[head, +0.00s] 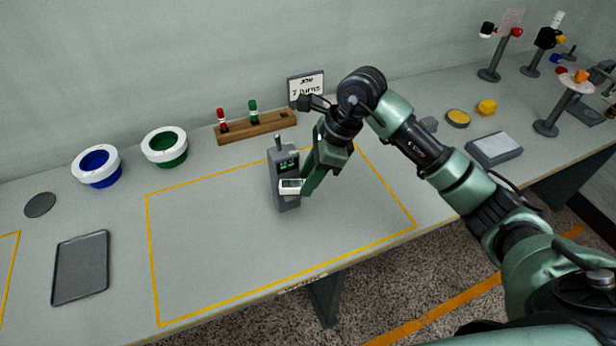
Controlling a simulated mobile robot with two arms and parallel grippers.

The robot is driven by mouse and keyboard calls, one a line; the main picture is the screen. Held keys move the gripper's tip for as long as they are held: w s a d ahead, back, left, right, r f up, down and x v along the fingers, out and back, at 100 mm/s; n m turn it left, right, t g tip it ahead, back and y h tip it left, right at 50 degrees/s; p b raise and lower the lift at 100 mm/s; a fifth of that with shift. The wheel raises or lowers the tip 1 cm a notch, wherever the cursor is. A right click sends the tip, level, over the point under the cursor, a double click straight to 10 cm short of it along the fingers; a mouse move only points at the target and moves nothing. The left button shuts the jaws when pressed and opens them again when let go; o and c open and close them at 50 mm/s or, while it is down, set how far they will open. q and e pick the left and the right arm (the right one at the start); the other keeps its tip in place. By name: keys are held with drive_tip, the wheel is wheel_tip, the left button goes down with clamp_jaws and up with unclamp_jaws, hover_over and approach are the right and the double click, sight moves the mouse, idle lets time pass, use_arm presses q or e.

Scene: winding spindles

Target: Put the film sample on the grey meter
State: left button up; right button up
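The grey meter (285,201) stands upright inside the yellow outline on the table, with a small lit green display and a knob on top. The film sample (291,186), a small white frame with a dark window, is at the front of the meter, below the display. My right gripper (303,188) comes down at the meter's right side and is shut on the right end of the sample. Its fingers are seen edge-on, and I cannot tell whether the sample touches the meter. My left gripper is not in view.
A wooden rack (257,127) with red and green spindles and a sign (306,88) stand behind. A blue-centred bowl (97,167), a green-centred bowl (165,147) and a dark tray (80,268) are left. A grey box (494,149) is right. The outlined area left of the meter is clear.

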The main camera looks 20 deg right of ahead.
drive_tip(key=b+v, duration=0.1)
drive_tip(key=v, duration=1)
drive_tip(key=shift+d+r+b, duration=0.2)
drive_tip(key=shift+r+b, duration=0.05)
drive_tip(key=shift+b, duration=0.1)
